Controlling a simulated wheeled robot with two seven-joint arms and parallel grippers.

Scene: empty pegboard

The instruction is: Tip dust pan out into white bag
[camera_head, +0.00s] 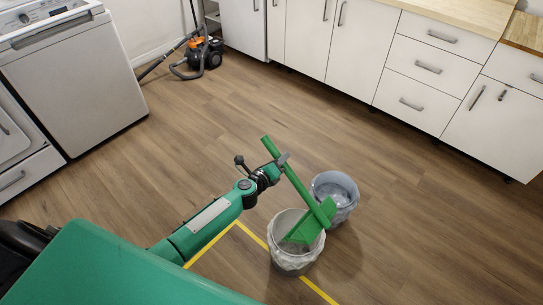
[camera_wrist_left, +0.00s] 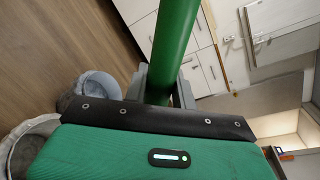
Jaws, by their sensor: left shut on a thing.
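A green dust pan (camera_head: 308,228) with a long green handle (camera_head: 290,174) is held tilted, its pan over the opening of the nearer bin with a white bag (camera_head: 293,263). The pan hides part of that opening. My left gripper (camera_head: 281,163) is shut on the handle near its upper end. In the left wrist view the handle (camera_wrist_left: 173,45) runs up between the fingers of my left gripper (camera_wrist_left: 165,85). Whether anything lies in the pan is too small to tell. My right gripper is not in view.
A second, blue-grey lined bin (camera_head: 335,193) stands just behind and right of the first. Yellow tape (camera_head: 252,235) marks the floor. A vacuum cleaner (camera_head: 205,52), a washing machine (camera_head: 70,75) and white cabinets (camera_head: 415,70) stand farther back. The middle floor is clear.

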